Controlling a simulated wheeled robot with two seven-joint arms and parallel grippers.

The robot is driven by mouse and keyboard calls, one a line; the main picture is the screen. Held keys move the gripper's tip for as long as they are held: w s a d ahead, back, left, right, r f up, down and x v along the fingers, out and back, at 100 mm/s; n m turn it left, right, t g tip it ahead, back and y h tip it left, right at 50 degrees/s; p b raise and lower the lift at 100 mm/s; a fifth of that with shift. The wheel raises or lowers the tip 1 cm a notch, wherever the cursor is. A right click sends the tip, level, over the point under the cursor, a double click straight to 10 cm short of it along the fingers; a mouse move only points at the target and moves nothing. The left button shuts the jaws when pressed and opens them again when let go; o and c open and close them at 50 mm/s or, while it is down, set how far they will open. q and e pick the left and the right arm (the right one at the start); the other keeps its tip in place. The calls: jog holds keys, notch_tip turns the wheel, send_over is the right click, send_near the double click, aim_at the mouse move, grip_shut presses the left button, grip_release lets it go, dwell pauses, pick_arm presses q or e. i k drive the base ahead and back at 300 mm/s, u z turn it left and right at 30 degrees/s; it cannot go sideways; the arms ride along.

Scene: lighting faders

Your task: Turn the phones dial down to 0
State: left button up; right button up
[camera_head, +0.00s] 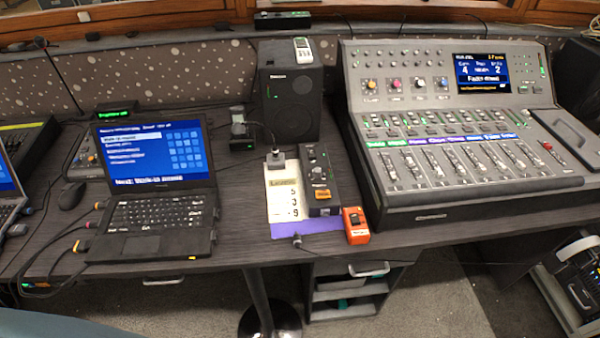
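A large mixing console (455,130) stands on the right of the desk, with a row of faders and several small coloured knobs (395,84) on its upper panel. A small dark box (319,180) with controls on top and an orange label lies left of the console. I cannot tell which control is the phones dial; the labels are too small to read. Neither of my grippers shows in the head view.
An open laptop (160,215) stands on the left with cables beside it. A black speaker (290,103) stands behind the small box. A paper card (286,190), a purple sheet (315,227) and an orange device (356,226) lie near the front edge.

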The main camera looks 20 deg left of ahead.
aim_at(317, 174)
jog(key=u, duration=0.25)
jog(key=k, duration=0.4)
jog(key=u, duration=1)
jog(key=i, duration=0.85)
jog(key=z, duration=0.3)
